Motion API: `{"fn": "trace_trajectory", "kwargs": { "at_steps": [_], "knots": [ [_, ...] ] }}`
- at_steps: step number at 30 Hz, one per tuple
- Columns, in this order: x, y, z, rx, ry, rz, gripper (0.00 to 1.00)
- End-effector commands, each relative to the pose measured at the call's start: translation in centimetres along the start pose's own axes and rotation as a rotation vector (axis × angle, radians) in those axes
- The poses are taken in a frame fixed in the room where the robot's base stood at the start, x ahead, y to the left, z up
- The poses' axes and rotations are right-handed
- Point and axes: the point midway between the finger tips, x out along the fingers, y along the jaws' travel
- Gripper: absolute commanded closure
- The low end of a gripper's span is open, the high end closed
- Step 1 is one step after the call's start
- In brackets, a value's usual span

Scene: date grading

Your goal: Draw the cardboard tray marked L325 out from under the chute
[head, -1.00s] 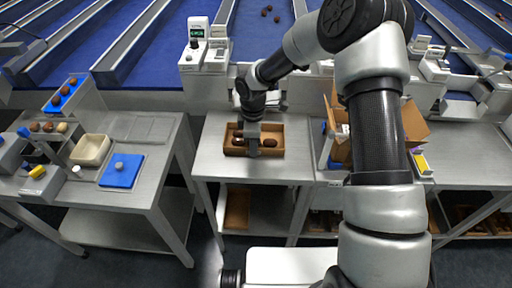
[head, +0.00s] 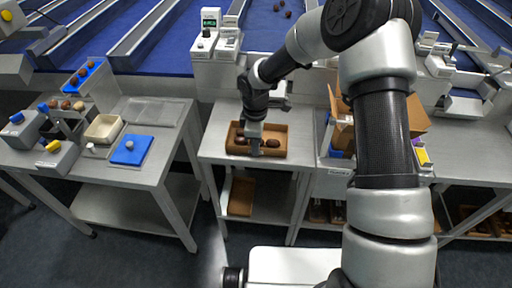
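A brown cardboard tray (head: 278,153) with several dark dates in it stands on the middle metal table, below the chute end of the blue sorting machine. No L325 mark can be read on it. My gripper (head: 255,152) points down at the tray's front wall, near its middle. The fingers overlap the wall and hide part of it; whether they are closed on it is too small to tell. The chute (head: 280,97) is partly hidden behind my arm.
Bare tabletop (head: 225,115) lies around the tray. An open cardboard box (head: 342,128) stands to its right, partly behind my arm. Another brown tray (head: 240,197) lies on the shelf below.

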Motion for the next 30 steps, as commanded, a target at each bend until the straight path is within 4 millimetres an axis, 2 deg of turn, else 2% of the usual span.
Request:
{"fn": "trace_trajectory", "kwargs": {
  "at_steps": [1,5,13,17,23,30],
  "knots": [
    [0.0,0.0,0.0,0.000,0.000,0.001,0.97],
    [0.0,0.0,0.0,0.000,0.000,0.000,0.77],
    [-0.1,0.0,0.0,0.000,0.000,0.000,0.77],
    [-0.9,0.1,0.0,0.001,0.001,0.002,0.77],
    [-4.8,0.2,0.0,0.001,0.002,0.005,0.77],
    [-10.8,0.1,0.0,0.000,0.001,0.005,0.77]
  ]
}}
